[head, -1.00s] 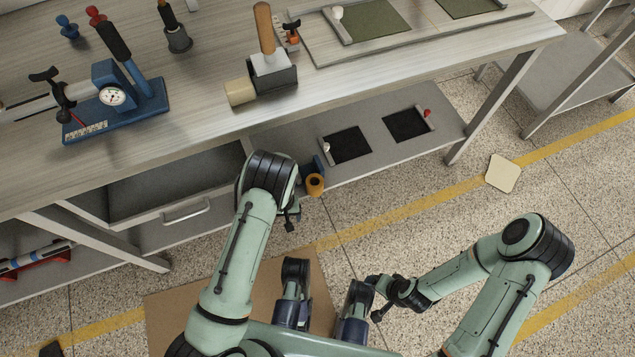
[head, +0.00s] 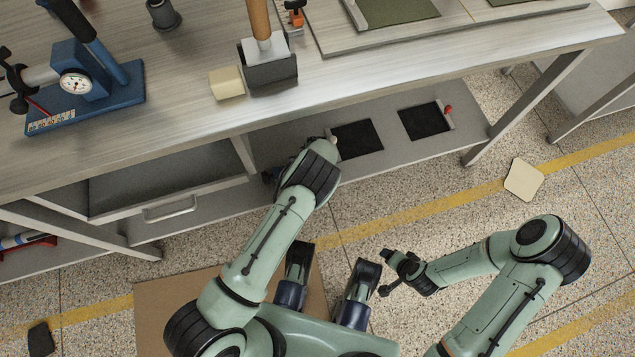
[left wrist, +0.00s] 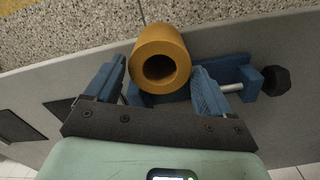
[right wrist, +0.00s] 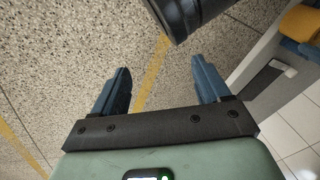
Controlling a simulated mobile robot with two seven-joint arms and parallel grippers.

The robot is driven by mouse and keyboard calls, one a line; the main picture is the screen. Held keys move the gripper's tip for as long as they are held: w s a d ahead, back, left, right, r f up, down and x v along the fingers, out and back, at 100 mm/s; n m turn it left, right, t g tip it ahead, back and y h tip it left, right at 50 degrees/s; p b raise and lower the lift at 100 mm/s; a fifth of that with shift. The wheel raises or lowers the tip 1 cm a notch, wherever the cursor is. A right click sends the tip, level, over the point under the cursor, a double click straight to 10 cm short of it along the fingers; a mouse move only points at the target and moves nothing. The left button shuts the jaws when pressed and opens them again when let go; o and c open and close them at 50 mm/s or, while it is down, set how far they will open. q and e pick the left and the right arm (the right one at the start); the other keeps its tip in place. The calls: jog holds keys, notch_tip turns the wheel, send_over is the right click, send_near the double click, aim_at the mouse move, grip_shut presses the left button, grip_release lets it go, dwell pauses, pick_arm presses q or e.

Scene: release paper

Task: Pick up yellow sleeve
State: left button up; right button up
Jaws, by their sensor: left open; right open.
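The yellow sleeve (left wrist: 162,60) is a short, thick-walled hollow cylinder. In the left wrist view it sits between the two blue fingers of my left gripper (left wrist: 158,88), which are open on either side of it. Its open end faces the camera. Blue hardware with a black knob (left wrist: 275,80) stands right beside or behind the sleeve. In the head view my left arm hides the sleeve and the left gripper. My right gripper (right wrist: 160,88) is open and empty over the floor. In the head view it hangs at the right, away from the bench (head: 400,75).
The sleeve is at the bench's grey lower shelf (head: 440,150), which also bears black mats (head: 357,139). The wooden-handled tool (head: 262,50) and blue gauge stand (head: 85,85) are on the top. An open drawer (head: 170,185) is left of my left arm. Floor at right is mostly clear.

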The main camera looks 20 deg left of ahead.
pick_arm(q)
notch_tip(320, 180, down, 4)
jog(key=shift+s+b, duration=0.1)
jog(key=shift+b, duration=0.55)
jog(key=shift+f, duration=0.6)
jog(key=shift+r, duration=0.1)
jog(key=c, duration=0.8)
pick_arm(e)
jog(key=shift+g, duration=0.6)
jog(key=s+f, duration=0.3)
jog(key=shift+s+d, duration=0.2)
jog(key=shift+d, duration=0.05)
